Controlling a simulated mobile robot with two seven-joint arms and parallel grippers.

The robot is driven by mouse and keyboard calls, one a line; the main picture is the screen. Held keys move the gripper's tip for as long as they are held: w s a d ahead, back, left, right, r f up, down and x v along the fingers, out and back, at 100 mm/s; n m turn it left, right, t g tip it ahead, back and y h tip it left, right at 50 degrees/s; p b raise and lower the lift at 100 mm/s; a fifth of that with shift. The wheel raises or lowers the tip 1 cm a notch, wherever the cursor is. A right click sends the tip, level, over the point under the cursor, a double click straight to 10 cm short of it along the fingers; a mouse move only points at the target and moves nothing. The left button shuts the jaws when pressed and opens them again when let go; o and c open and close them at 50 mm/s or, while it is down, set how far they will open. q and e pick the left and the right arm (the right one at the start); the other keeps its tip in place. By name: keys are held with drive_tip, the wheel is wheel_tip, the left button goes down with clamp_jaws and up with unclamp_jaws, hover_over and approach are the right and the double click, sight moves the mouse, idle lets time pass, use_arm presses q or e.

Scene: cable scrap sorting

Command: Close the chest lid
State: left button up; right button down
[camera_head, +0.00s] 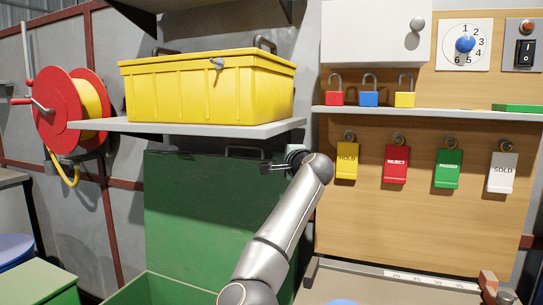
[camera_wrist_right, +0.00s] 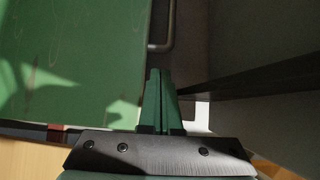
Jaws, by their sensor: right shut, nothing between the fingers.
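The green chest lid (camera_head: 200,215) stands raised, its face toward me, below the grey shelf. A metal handle (camera_head: 243,152) is at its top edge. Part of the open chest's green body (camera_head: 150,290) shows at the bottom. My right gripper (camera_head: 264,167) is at the lid's upper right, close to the handle, shut and empty. In the right wrist view the shut fingers (camera_wrist_right: 160,76) point along the edge of the green lid (camera_wrist_right: 70,60), with the handle (camera_wrist_right: 166,28) just beyond the tips. I cannot tell whether they touch the lid. My left gripper is out of view.
A yellow crate (camera_head: 210,90) stands on the grey shelf (camera_head: 190,128) right above the lid. A red hose reel (camera_head: 60,110) hangs at the left. Several coloured tags, such as the yellow one (camera_head: 347,162), hang on the wooden board at the right. A workbench (camera_head: 390,290) lies at the lower right.

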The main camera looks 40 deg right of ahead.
drive_tip(key=shift+x, duration=2.85)
